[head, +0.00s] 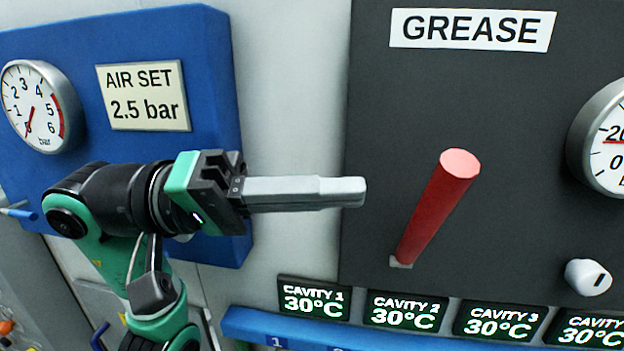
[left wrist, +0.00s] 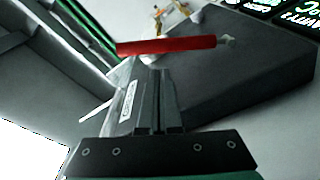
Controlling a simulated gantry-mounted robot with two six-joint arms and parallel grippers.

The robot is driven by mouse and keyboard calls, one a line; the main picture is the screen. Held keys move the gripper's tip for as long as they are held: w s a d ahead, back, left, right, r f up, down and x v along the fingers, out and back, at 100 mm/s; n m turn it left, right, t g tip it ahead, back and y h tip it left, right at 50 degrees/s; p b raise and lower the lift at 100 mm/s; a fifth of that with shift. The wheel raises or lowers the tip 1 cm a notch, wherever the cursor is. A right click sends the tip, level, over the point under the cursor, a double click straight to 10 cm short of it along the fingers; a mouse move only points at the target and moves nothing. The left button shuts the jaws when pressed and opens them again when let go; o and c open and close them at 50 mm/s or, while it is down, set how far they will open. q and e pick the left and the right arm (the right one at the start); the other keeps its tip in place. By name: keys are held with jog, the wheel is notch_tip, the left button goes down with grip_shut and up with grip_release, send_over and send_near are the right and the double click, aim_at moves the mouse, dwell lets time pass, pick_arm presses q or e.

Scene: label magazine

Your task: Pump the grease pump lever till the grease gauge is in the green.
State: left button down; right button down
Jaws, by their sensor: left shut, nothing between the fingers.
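The grease pump lever (head: 438,208) is a red rod that sticks out of the dark GREASE panel (head: 510,110) and leans up to the right. My left gripper (head: 354,191) is shut and empty, pointing right, to the left of the lever with a visible gap in the head view. In the left wrist view the red lever (left wrist: 168,46) lies across the picture beyond the shut fingertips (left wrist: 155,74). The grease gauge (head: 604,138) is cut off by the right edge; its needle and green zone cannot be read clearly. My right gripper is in neither view.
A blue panel (head: 218,100) with an air gauge (head: 40,106) and an AIR SET 2.5 bar label (head: 143,95) is behind my left arm. Cavity displays (head: 403,311) and a blue rail (head: 260,324) run below the lever. A white knob (head: 588,277) sits lower right.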

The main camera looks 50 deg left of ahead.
aim_at(425, 223)
pick_arm(q)
jog(key=p+x, duration=0.1)
jog(key=x, duration=0.5)
jog(key=shift+s+d+f+m+b, duration=0.15)
jog(key=shift+s+m+b, duration=0.15)
jog(key=shift+b, duration=0.05)
